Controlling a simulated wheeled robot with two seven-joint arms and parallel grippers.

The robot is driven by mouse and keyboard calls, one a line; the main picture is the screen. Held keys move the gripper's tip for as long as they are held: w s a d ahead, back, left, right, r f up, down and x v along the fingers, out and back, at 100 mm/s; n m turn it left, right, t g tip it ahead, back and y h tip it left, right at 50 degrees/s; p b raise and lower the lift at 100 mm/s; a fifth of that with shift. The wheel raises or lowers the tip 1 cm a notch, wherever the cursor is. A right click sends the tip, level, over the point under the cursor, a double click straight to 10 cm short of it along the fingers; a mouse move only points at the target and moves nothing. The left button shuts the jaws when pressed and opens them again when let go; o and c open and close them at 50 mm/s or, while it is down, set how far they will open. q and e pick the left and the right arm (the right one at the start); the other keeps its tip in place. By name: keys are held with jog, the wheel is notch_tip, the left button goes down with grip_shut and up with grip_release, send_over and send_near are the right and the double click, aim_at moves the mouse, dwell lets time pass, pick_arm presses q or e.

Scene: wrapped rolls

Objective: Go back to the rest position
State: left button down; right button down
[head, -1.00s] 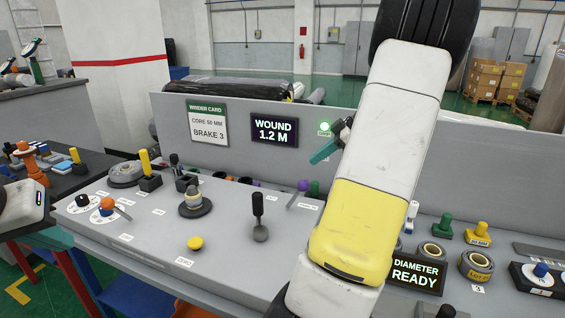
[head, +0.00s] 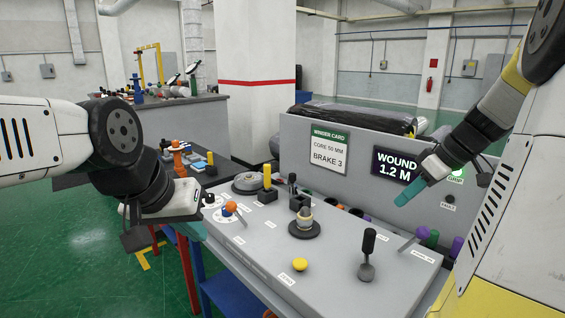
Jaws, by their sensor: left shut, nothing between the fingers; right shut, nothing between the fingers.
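My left gripper (head: 168,205) hangs at the end of the white and black arm from the left, beside the left end of the grey console (head: 262,252). Its fingers are hard to make out, but it looks shut and holds nothing. My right gripper (head: 409,192) comes in from the upper right with its teal fingertips together. It is shut and empty, held above the console in front of the grey back panel, just below the dark WOUND 1.2 M display (head: 398,168). Neither gripper visibly holds anything.
The console carries a black lever (head: 368,250), a yellow button (head: 300,264), a spindle (head: 305,220) and a yellow-handled control (head: 267,178). A white winder card (head: 329,152) is on the panel. A pillar (head: 256,110) stands behind. Green floor is open at left.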

jog(key=s+a+r+m+t+h, duration=0.1)
jog(key=s+a+m, duration=0.5)
jog(key=s+a, duration=0.8)
jog(key=shift+a+r+m+t+h, duration=0.4)
jog(key=shift+a+t+h, duration=0.1)
jog(key=shift+a+h, duration=0.45)
